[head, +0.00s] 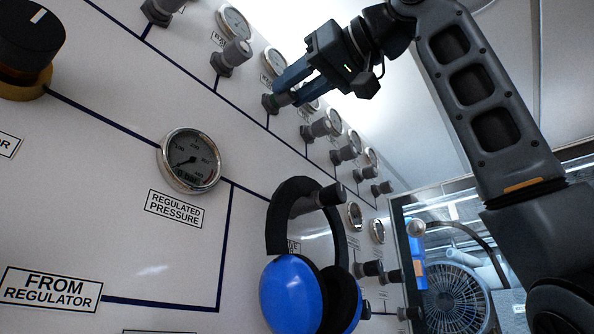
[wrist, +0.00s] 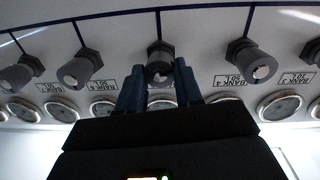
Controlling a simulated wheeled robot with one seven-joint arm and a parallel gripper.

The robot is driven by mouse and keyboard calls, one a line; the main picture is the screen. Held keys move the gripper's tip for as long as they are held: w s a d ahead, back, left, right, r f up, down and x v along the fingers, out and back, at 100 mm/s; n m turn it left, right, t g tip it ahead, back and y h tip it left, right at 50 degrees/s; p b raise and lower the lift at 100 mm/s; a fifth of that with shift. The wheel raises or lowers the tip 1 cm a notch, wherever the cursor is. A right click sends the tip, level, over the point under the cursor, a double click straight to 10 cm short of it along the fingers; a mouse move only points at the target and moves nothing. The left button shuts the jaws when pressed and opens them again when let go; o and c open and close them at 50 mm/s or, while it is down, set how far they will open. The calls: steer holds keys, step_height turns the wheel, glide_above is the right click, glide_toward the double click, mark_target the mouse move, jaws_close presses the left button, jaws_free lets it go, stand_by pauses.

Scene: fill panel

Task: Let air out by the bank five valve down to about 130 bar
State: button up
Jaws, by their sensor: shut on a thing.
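My gripper (head: 283,94) is at the upper row of grey valve knobs on the white panel. Its two blue fingers (wrist: 160,82) are shut on one grey knob (wrist: 160,54), which also shows in the head view (head: 269,104). The wrist view is upside down. The label just right of the held knob reads BANK 4, and the one beyond reads BANK 3. The held knob's own label is hidden, but its place in the row fits bank five. Its gauge (wrist: 161,101) is mostly covered by my fingers, and I cannot read its needle.
Neighbouring knobs (wrist: 257,66) (wrist: 80,70) stand close on both sides. Blue ear defenders (head: 290,290) hang on the panel's lower part. The regulated pressure gauge (head: 191,160) is at left, below a black regulator knob (head: 30,40). A caged fan (head: 453,297) is at lower right.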

steer(key=shift+s+n, duration=0.1)
steer(key=shift+n, duration=1.9)
steer(key=o, duration=1)
steer(key=shift+o, duration=0.2)
steer(key=b+v, duration=0.2)
steer(key=v, duration=0.5)
steer(key=shift+s+d, duration=0.25)
steer(key=shift+d, duration=0.05)
